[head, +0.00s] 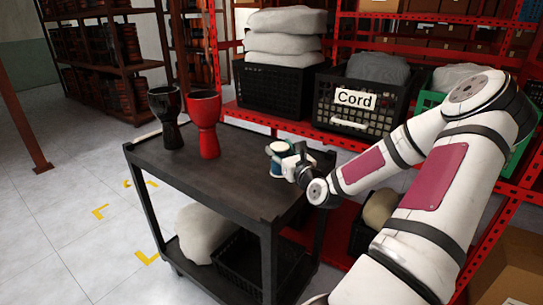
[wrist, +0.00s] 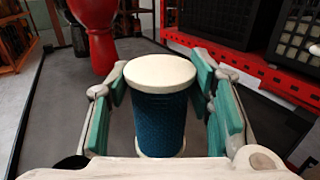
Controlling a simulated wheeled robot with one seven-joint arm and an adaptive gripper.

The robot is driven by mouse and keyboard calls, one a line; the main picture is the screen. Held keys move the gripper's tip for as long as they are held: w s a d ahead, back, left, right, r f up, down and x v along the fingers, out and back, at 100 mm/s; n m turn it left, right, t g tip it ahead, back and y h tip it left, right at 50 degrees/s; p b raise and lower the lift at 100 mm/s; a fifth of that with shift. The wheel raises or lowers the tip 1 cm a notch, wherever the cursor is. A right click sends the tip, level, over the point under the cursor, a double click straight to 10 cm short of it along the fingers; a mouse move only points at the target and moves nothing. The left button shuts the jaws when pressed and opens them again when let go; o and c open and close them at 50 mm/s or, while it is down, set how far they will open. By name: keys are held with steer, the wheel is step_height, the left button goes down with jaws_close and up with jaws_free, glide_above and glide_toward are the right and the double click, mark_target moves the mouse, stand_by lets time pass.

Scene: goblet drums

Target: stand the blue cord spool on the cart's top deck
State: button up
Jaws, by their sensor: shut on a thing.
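The blue cord spool (wrist: 160,120) is upright between my gripper's green finger pads in the wrist view, with its cream top flange facing up. My gripper (wrist: 161,95) is shut on it. In the head view the spool (head: 277,150) shows as a small pale-topped cylinder at the right side of the cart's dark top deck (head: 215,180), with my gripper (head: 287,160) coming in from the right. The spool's lower end is partly hidden by the gripper in the wrist view. I cannot tell whether its base touches the deck.
A black goblet drum (head: 166,115) and a red goblet drum (head: 206,125) stand at the deck's back left. A red shelf behind holds a crate labelled Cord (head: 355,100) and a black crate (head: 275,90). The deck's front and middle are clear.

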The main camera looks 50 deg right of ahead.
steer(key=w+d, duration=0.2)
steer(key=w, duration=0.1)
steer(key=w+d, duration=0.1)
steer(key=shift+w+d+f+b, duration=0.35)
steer(key=shift+b, duration=0.05)
steer(key=shift+f+b, duration=0.4)
steer(key=shift+f, duration=1.25)
steer(key=shift+f, duration=0.2)
steer(key=o, duration=1.3)
steer(key=shift+c, duration=0.2)
steer(key=shift+r, duration=0.15)
steer(key=p+v, duration=0.2)
steer(key=v, duration=1)
